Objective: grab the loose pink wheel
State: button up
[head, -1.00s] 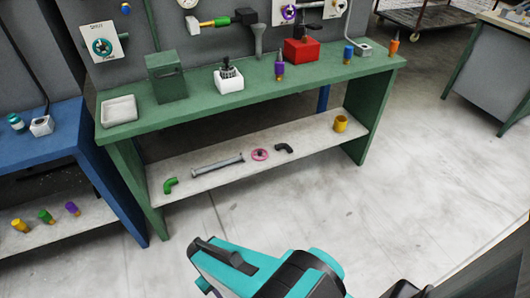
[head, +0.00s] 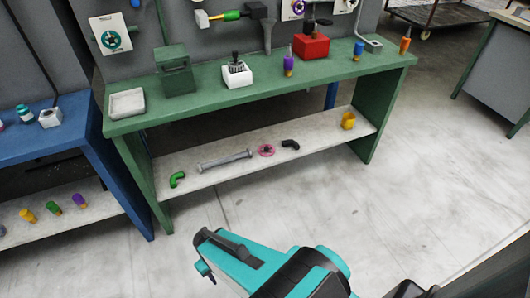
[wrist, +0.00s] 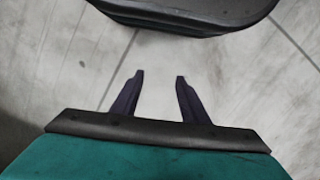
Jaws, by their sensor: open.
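The loose pink wheel (head: 266,150) lies on the lower shelf (head: 215,178) of the green bench, between a grey pipe (head: 224,160) and a black elbow (head: 290,144). My gripper shows in the wrist view (wrist: 158,78) with its two dark fingers apart, open and empty above the grey floor. In the head view my teal arm is in front of the bench, well short of the shelf, and the gripper's fingers are mostly hidden there. The wheel is not in the wrist view.
A green elbow (head: 177,179) and a yellow cup-like part (head: 348,120) also lie on the lower shelf. The green bench top (head: 205,98) overhangs the shelf. A blue bench (head: 75,142) stands to the left. The floor in front is clear.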

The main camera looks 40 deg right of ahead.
jog(key=w+d+f+m+t+b, duration=0.1)
jog(key=w+d+t+b, duration=0.15)
jog(key=w, duration=0.65)
jog(key=w+d+f+t+b, duration=0.2)
jog(key=w+t, duration=0.2)
jog(key=w, duration=0.5)
jog(key=w+d+r+m+t+h+b, duration=0.3)
jog(key=w+d+t+b, duration=0.45)
jog(key=w+d, duration=0.7)
jog(key=w+d+r+m+t+h+b, duration=0.15)
jog(key=d+h+b, duration=0.35)
jog(key=d+b, duration=1.05)
jog(key=s+d+m+h+b, duration=0.2)
jog(key=s+d, duration=0.1)
jog(key=d, duration=0.7)
jog(key=s+d+f+m+g+h+b, duration=0.1)
jog(key=s+d+h+b, duration=0.1)
jog(key=d, duration=0.8)
jog(key=shift+s+m+h+b, duration=0.3)
jog(key=shift+s+m+b, duration=0.05)
jog(key=shift+s+b, duration=0.5)
jog(key=shift+w+d+f, duration=0.1)
jog(key=shift+d, duration=0.1)
